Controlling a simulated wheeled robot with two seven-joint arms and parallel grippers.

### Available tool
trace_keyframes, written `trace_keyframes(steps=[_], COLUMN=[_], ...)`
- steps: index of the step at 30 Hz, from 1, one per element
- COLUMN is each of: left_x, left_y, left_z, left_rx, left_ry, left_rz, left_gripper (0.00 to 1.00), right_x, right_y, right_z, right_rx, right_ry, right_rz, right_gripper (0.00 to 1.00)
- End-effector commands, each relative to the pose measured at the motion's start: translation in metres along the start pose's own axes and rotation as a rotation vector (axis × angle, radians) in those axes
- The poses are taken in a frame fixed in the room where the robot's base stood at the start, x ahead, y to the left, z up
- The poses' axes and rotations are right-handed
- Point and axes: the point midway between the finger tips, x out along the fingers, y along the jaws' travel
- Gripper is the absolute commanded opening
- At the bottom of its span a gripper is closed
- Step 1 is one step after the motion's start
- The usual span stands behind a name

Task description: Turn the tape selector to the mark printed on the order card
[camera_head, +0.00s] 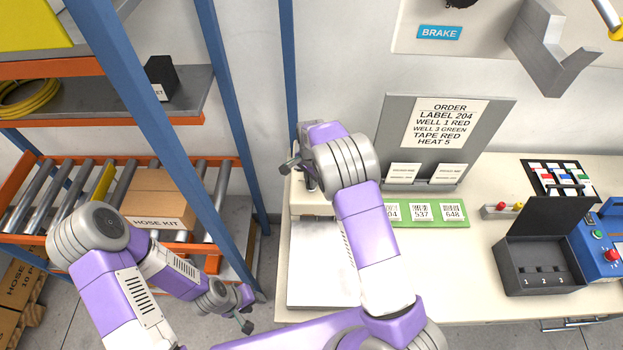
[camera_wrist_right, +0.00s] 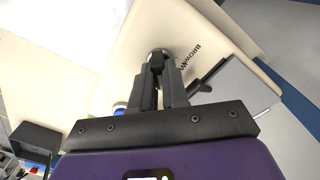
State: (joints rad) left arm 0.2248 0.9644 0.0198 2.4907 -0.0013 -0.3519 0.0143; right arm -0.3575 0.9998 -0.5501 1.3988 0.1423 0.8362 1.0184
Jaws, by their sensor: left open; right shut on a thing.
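The order card (camera_head: 444,122) on a grey stand reads TAPE RED among its lines. My right gripper (camera_head: 297,166) is at the cream machine at the bench's left end. In the right wrist view my right gripper (camera_wrist_right: 158,68) is shut on the tape selector (camera_wrist_right: 156,53), a small dark knob on a cream face. The red mark is not visible, and the knob's pointing direction is hidden by the fingers. My left gripper (camera_head: 247,312) is open and empty, low beside the rack, away from the bench.
A green strip with number labels (camera_head: 451,214), a black box with numbered wells (camera_head: 540,268) and a blue unit (camera_head: 600,245) stand on the bench. A roller rack (camera_head: 150,240) is at left. A dark bar (camera_wrist_right: 208,76) juts near the selector.

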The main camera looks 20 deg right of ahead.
Motion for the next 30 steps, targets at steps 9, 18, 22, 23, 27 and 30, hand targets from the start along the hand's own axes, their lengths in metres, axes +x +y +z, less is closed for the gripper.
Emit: trace_keyframes(steps=[9,18,22,23,27,30], left_x=[0.000,0.001,0.003,0.003,0.004,0.004], left_y=[0.000,0.000,-0.001,-0.001,-0.002,-0.002], left_z=[0.000,0.000,0.000,0.000,0.000,0.000], left_rx=[0.000,0.000,0.000,0.000,0.000,0.000], left_ry=[0.000,0.000,0.000,0.000,0.000,0.000], left_rz=[0.000,0.000,0.000,0.000,0.000,0.000], left_gripper=[0.43,0.43,0.43,0.43,0.43,0.43], right_x=[0.000,-0.013,-0.035,-0.040,-0.062,-0.071], right_y=[0.000,-0.001,-0.001,-0.002,-0.001,-0.001], right_z=[0.000,-0.001,0.000,0.000,0.000,0.000], right_rx=[0.001,0.000,-0.001,0.000,0.001,0.000], right_ry=[0.000,0.001,0.002,0.002,0.001,0.001], right_rz=[-0.001,-0.004,-0.005,-0.006,-0.005,-0.002], right_gripper=[0.39,0.39,0.39,0.39,0.39,0.39])
